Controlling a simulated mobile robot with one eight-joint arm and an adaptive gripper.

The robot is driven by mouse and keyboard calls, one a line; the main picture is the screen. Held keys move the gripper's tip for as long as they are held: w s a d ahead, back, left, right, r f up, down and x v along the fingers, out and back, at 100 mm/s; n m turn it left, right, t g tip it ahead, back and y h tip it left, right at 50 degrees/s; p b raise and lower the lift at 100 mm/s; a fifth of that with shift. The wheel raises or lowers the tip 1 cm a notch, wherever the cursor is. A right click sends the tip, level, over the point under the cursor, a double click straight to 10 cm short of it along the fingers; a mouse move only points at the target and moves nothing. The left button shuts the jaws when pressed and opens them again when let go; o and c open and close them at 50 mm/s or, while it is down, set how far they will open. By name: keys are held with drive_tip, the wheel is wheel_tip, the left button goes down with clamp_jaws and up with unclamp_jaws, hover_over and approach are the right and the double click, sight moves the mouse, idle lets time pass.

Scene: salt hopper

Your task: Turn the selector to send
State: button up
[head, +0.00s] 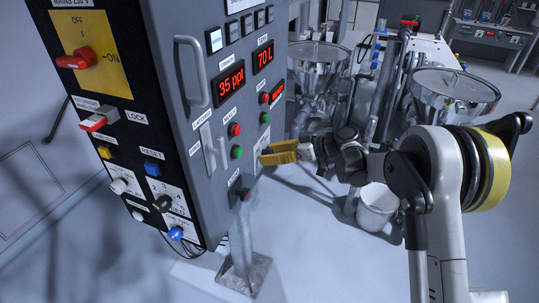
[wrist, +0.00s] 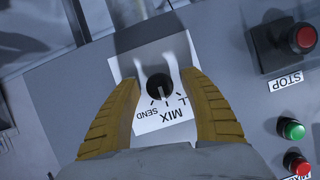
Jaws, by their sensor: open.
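The selector is a small black round knob (wrist: 159,87) on a white plate (wrist: 150,122) in the wrist view. The plate reads SEND and MIX, with a third label partly hidden by a finger. Which mark the knob points to is hard to tell. My gripper (wrist: 163,79) has its two yellow ribbed fingers apart, one on each side of the knob, with a visible gap to it. In the head view my gripper (head: 283,153) is at the right side of the grey panel, and its fingers hide the knob.
A red STOP button (wrist: 304,37) and a green button (wrist: 291,128) sit right of the selector in the wrist view. In the head view the grey cabinet (head: 215,110) carries a handle (head: 192,70) and red displays. Metal hoppers (head: 318,60) and a white bucket (head: 377,207) stand beyond.

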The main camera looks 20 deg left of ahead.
clamp_jaws()
drive_tip(key=m+g, duration=0.2)
drive_tip(key=m, duration=0.1)
drive_tip(key=shift+f+y+b, duration=0.1)
drive_tip(key=shift+y+b, duration=0.2)
drive_tip(key=shift+b, duration=0.05)
drive_tip(key=shift+m+g+y+b, duration=0.4)
drive_tip(key=shift+m+g, duration=0.5)
drive_tip(key=shift+m, duration=0.7)
unclamp_jaws()
